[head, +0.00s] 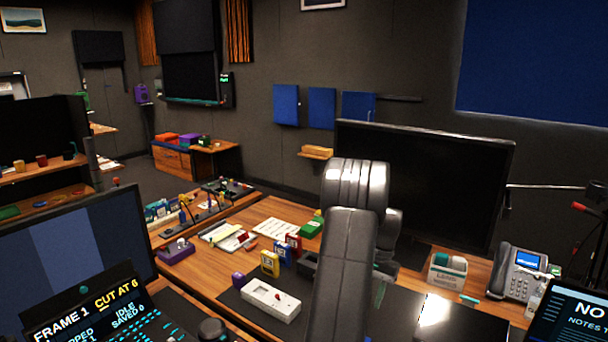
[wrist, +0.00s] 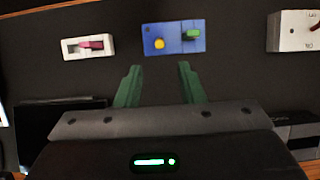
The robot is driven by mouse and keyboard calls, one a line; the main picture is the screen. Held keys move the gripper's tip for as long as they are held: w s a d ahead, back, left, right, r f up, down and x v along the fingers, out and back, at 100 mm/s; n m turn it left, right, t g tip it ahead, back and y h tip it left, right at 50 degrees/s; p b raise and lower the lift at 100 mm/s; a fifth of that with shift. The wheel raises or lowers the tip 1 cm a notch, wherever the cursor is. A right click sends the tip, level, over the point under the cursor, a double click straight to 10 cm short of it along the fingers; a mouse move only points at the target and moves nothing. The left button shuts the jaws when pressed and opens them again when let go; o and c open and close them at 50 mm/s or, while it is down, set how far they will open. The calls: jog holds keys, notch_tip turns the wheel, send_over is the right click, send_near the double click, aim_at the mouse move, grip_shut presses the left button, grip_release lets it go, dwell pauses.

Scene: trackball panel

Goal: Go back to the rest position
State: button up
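My gripper (wrist: 160,68) shows in the wrist view with two green fingers spread apart and nothing between them. A blue plate (wrist: 175,38) with a yellow knob and a green switch lies just beyond the fingertips, apart from them. In the head view my arm stands in front of the desk and hides most of the gripper; only a bit of green shows beside it. A console (head: 115,318) with a lit display reading "FRAME 1 CUT AT 6" and a dark round knob or ball (head: 213,329) is at the lower left.
The wrist view shows a white plate with a pinkish slider (wrist: 88,46) and a pale box (wrist: 294,32). On the desk are a white device (head: 270,300), a large monitor (head: 425,185), a labelled bin (head: 446,270) and a phone (head: 521,272). Small boxes crowd the area left of my arm.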

jog(key=x, duration=0.9)
jog(key=shift+s+f, duration=0.1)
jog(key=shift+f, duration=0.15)
jog(key=t+h+b, duration=0.1)
jog(key=b, duration=0.1)
jog(key=s+a+t+h+b, duration=0.1)
jog(key=t+b, duration=0.1)
jog(key=b, duration=0.1)
jog(key=shift+s+r+t, duration=0.1)
jog(key=shift+s+t, duration=0.1)
jog(key=shift+t, duration=0.1)
jog(key=t+h+b, duration=0.1)
jog(key=b, duration=0.3)
jog(key=s+t+h+b, duration=0.1)
jog(key=b, duration=0.3)
jog(key=shift+a+t, duration=0.35)
jog(key=shift+t, duration=0.05)
jog(key=b, duration=0.2)
jog(key=shift+s+a+t+h+b, duration=0.1)
jog(key=shift+s+t+h+b, duration=0.05)
jog(key=shift+t+h+b, duration=0.25)
jog(key=shift+s+f+b, duration=0.1)
jog(key=shift+f+b, duration=0.1)
jog(key=shift+b, duration=0.2)
jog(key=p+v, duration=0.1)
jog(key=v, duration=0.9)
jog(key=shift+p, duration=0.4)
jog(key=shift+s+a+f, duration=0.1)
jog(key=shift+f, duration=0.15)
